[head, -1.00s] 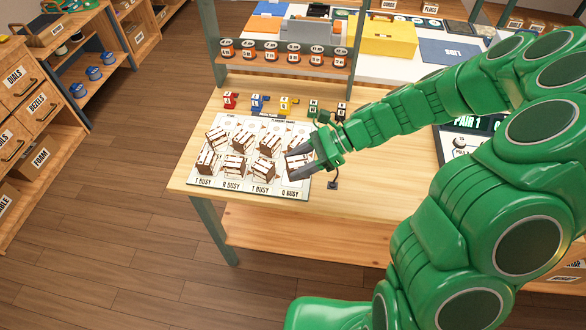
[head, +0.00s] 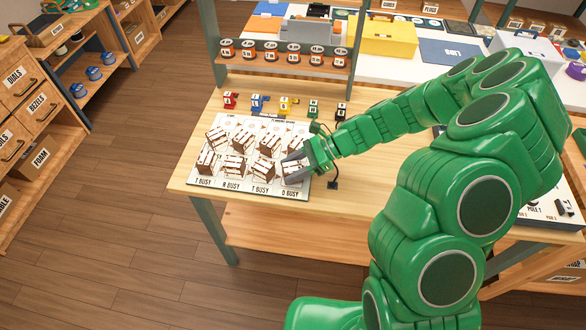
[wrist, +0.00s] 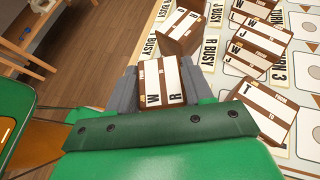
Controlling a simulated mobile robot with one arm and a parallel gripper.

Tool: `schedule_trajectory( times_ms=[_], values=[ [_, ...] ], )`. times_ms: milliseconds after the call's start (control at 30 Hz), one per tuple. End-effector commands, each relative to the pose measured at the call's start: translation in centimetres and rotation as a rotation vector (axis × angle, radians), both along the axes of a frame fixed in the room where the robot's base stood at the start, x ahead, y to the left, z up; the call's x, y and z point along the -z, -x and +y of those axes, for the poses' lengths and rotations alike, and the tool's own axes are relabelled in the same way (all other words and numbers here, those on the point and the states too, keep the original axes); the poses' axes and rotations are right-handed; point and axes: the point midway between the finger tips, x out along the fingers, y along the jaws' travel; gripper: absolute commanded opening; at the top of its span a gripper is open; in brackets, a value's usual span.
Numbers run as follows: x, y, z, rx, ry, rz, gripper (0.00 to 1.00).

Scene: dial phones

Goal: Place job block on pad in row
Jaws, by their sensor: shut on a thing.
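My gripper (head: 293,168) is over the right end of the near row on the white planning board (head: 232,187). In the wrist view its grey jaws (wrist: 163,84) are shut on a brown job block (wrist: 160,82). That block has white label faces, with W and R readable. Several similar job blocks (head: 235,165) stand on the board in two rows. In the wrist view a neighbouring block (wrist: 183,30) stands just beyond the held one. The pads under the blocks are mostly hidden. I cannot tell whether the held block touches the board.
Small coloured pieces (head: 257,103) stand behind the board, and labelled spools (head: 294,53) sit on the shelf above. A small dark stand (head: 332,184) is just right of the board. The table right of it is mostly bare under my arm.

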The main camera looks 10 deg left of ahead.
Motion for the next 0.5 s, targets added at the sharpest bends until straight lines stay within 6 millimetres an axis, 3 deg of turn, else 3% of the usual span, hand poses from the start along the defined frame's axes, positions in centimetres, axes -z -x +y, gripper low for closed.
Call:
schedule_trajectory(
  times_ms=[433, 467, 500],
  values=[
    [0.91, -0.01, -0.03, 0.000, 0.001, 0.000, 0.19],
    [0.88, -0.01, -0.02, 0.000, 0.001, -0.001, 0.55],
    [0.85, -0.01, -0.02, 0.000, 0.000, -0.001, 0.61]
  ],
)
